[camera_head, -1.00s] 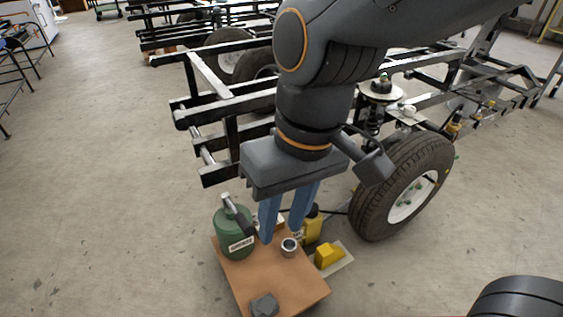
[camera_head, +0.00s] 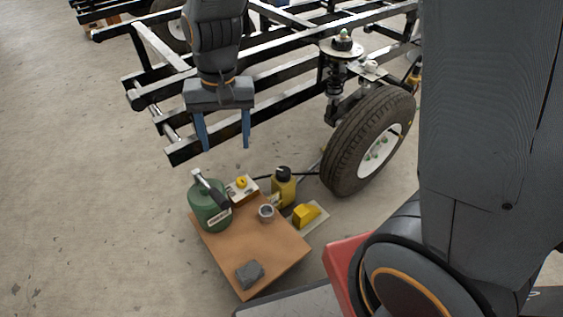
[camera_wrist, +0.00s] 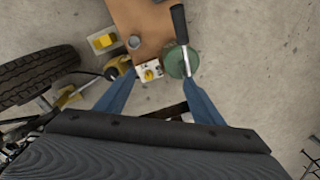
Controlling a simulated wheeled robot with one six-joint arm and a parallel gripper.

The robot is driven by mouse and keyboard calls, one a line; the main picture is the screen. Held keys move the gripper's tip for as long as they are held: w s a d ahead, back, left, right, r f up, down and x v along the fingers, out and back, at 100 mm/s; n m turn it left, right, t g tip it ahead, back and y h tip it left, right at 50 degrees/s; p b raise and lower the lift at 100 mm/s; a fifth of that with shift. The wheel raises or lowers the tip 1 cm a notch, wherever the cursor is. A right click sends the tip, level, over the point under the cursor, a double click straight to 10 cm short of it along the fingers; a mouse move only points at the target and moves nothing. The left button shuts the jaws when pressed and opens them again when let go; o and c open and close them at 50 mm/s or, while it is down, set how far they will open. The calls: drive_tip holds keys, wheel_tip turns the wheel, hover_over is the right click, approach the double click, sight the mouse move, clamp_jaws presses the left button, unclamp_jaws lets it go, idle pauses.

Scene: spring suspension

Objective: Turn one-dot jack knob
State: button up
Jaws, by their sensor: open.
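A cream block with a yellow knob (camera_head: 241,183) sits at the far edge of the brown board, beside the green canister. In the wrist view the same yellow knob (camera_wrist: 149,74) shows on its cream block, between the directions of my two fingers. Dot marks are too small to count, so I cannot tell whether this is the one-dot knob. My gripper (camera_head: 226,148) is open and empty, with blue fingers pointing down. It hangs above and beyond the block, clear of it. In the wrist view my gripper's fingers (camera_wrist: 158,78) are spread, touching nothing.
The brown board (camera_head: 262,243) also bears a green canister (camera_head: 208,213) with a dark-handled tool on top, a metal cup (camera_head: 266,212) and a grey lump (camera_head: 249,272). A yellow bottle-shaped body (camera_head: 284,188), yellow wedge (camera_head: 306,214), tyre (camera_head: 370,140) and black frame (camera_head: 210,133) stand near.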

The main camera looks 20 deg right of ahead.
drive_tip(key=w+d+f+m+p, duration=0.1)
drive_tip(key=w+d+f+m, duration=0.4)
drive_tip(key=w+d+f, duration=0.55)
drive_tip(key=m+p, duration=0.1)
drive_tip(key=m, duration=0.3)
hover_over(284, 170)
drive_tip(key=shift+h, duration=0.4)
wheel_tip(284, 170, down, 13)
drive_tip(key=shift+a+f, duration=0.1)
drive_tip(key=shift+f, duration=0.5)
wheel_tip(284, 170, down, 7)
drive_tip(key=b, duration=0.3)
drive_tip(key=shift+w, duration=0.1)
drive_tip(key=c, duration=1)
